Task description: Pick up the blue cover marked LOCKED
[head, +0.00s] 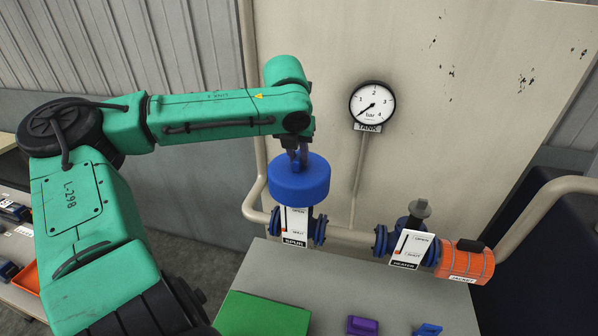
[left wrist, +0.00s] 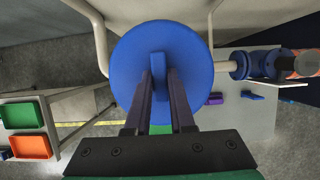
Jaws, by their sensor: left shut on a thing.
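The blue cover (head: 300,184) is a round cap with a raised tab on top, at the upper end of the pipe fitting tagged SPUR (head: 294,243). No LOCKED marking on it can be read from here. My left gripper (head: 297,157) comes down from above and is shut on the tab. In the left wrist view, the cover's round top (left wrist: 192,62) fills the middle, with the tab between both fingers (left wrist: 159,82). The valve's top under the cover is hidden, so I cannot tell whether the cover rests on it. My right gripper is not in view.
A HEATER valve (head: 410,244) and an orange JACKET cylinder (head: 466,262) are on the pipe to the right. A TANK gauge (head: 372,106) is on the panel behind. The grey table holds a green mat (head: 262,315) and purple (head: 362,325) and blue pieces (head: 428,329).

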